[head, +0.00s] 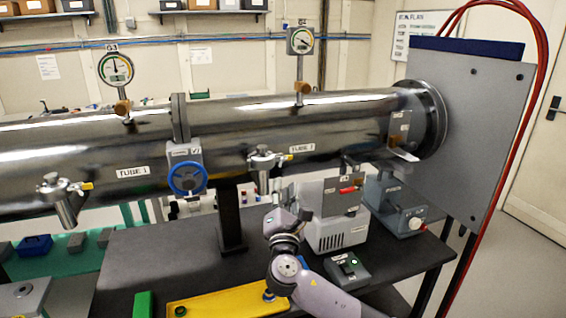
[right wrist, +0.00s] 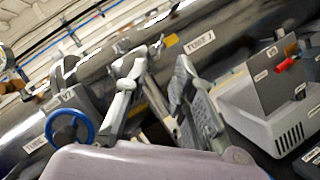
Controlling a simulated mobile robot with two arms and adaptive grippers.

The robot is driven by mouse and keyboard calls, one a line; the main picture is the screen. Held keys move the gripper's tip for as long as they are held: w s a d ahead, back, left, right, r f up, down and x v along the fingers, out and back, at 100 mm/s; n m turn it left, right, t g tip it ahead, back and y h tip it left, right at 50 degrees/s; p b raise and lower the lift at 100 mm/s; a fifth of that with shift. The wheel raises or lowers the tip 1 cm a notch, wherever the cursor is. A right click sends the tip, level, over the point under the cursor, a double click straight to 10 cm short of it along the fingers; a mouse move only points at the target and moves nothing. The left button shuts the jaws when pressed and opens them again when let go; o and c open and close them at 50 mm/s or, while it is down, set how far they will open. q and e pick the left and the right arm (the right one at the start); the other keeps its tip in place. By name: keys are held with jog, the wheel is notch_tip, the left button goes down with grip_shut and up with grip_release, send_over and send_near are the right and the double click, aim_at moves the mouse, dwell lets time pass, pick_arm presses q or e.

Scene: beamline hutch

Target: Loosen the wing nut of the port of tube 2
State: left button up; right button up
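Tube 2 (head: 345,115) is the right-hand steel tube, with a white label (head: 302,148) below its middle. Its port (head: 262,172) hangs under the tube, a small metal cylinder with a clamp on top. The yellow wing nut (head: 286,158) sticks out at the clamp's right side. A yellow part beside the port, likely this wing nut, shows in the right wrist view (right wrist: 171,40). My right gripper (head: 288,212) is below and slightly right of the port, apart from it. Its fingers are spread in the right wrist view (right wrist: 157,66), with nothing held. My left gripper is not in view.
Tube 1 (head: 60,145) carries a similar port (head: 62,205). A blue handwheel valve (head: 187,177) stands left of tube 2's port. A grey box with a red switch (head: 338,222) stands close right of my gripper. A yellow tray (head: 225,303) lies on the dark bench (head: 150,255).

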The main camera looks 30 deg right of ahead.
aim_at(283, 163)
jog(key=p+x, duration=0.2)
jog(key=x, duration=0.6)
jog(key=shift+w+d, duration=0.15)
jog(key=shift+w, duration=0.1)
jog(key=shift+c, duration=0.5)
grip_shut()
